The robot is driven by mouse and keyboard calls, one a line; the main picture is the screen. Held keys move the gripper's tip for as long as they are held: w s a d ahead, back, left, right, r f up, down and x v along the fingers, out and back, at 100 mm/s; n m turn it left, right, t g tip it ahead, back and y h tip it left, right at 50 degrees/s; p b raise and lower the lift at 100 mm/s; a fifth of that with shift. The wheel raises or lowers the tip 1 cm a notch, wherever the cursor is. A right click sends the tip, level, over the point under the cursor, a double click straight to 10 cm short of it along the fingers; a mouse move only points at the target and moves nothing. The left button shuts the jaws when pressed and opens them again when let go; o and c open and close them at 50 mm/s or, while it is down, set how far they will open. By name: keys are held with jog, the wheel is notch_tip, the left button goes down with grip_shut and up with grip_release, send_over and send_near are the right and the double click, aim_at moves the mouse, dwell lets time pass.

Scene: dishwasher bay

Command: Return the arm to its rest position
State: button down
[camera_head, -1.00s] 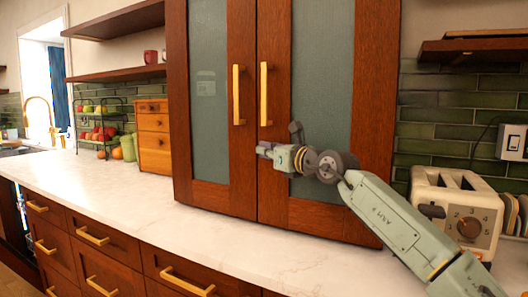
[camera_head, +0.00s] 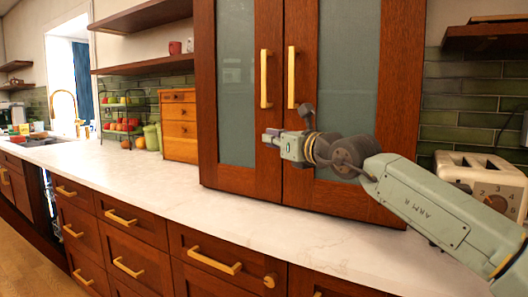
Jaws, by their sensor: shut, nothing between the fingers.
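My gripper (camera_head: 272,138) is shut and empty. It points left in front of the tall cabinet (camera_head: 268,160) with glass-panelled doors, below its two gold handles. My arm (camera_head: 428,208) comes in from the lower right and reaches across above the counter. Both cabinet doors look closed. I cannot tell whether the gripper touches the door.
The white counter (camera_head: 160,180) is clear in front of the cabinet. A toaster (camera_head: 482,178) stands at right, partly behind my arm. A small wooden drawer box (camera_head: 179,127) and a fruit rack (camera_head: 121,120) stand at left. Closed drawers (camera_head: 134,232) line the front below.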

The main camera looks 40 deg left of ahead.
jog(key=shift+s+d+r+b, duration=0.1)
jog(key=shift+s+b, duration=0.3)
jog(key=shift+s, duration=1.1)
